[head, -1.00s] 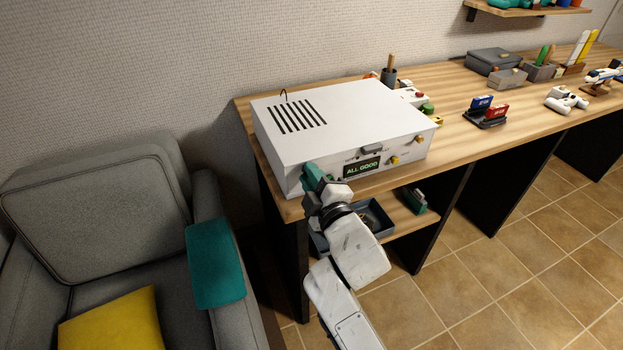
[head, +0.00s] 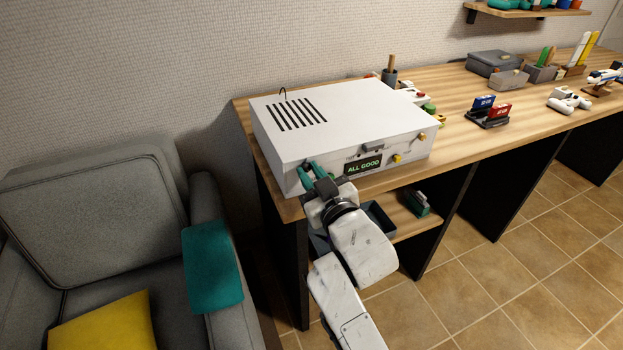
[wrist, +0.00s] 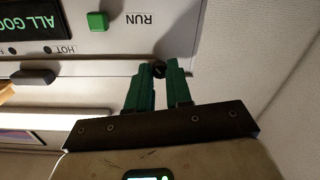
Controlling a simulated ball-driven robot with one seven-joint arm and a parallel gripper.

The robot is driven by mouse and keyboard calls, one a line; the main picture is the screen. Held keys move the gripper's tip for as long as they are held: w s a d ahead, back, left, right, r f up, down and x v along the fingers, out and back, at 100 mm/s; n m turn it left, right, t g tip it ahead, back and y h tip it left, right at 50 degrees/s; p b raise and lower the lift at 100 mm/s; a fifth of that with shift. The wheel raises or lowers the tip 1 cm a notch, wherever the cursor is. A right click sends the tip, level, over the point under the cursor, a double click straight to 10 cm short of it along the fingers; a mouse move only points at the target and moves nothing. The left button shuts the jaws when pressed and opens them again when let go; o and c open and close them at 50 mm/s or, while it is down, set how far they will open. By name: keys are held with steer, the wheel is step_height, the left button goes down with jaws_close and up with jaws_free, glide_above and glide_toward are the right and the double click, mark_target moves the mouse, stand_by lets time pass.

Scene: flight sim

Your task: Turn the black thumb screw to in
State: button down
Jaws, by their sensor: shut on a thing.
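In the head view my gripper (head: 309,173) reaches the left end of the box's front face, and the screw there is too small and covered to make out. How far the screw is turned cannot be told.
The box front has an "ALL GOOD" display (head: 363,167), a green button (wrist: 97,21) by the word RUN, and yellow knobs (head: 397,158). The box stands on a wooden desk (head: 460,130). A grey armchair (head: 90,215) is close on the left. Tiled floor is clear at right.

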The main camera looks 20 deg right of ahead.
steer(key=m+b, duration=0.1)
steer(key=m, duration=0.3)
steer(key=shift+f+b, duration=0.3)
steer(key=shift+b, duration=0.05)
steer(key=shift+m+b, duration=0.6)
steer(key=shift+m, duration=1.2)
steer(key=c, duration=1)
jaws_free()
steer(key=shift+r, duration=0.2)
steer(key=shift+c, duration=0.2)
steer(key=s, duration=1.1)
steer(key=shift+d, duration=0.15)
steer(key=shift+w, duration=0.1)
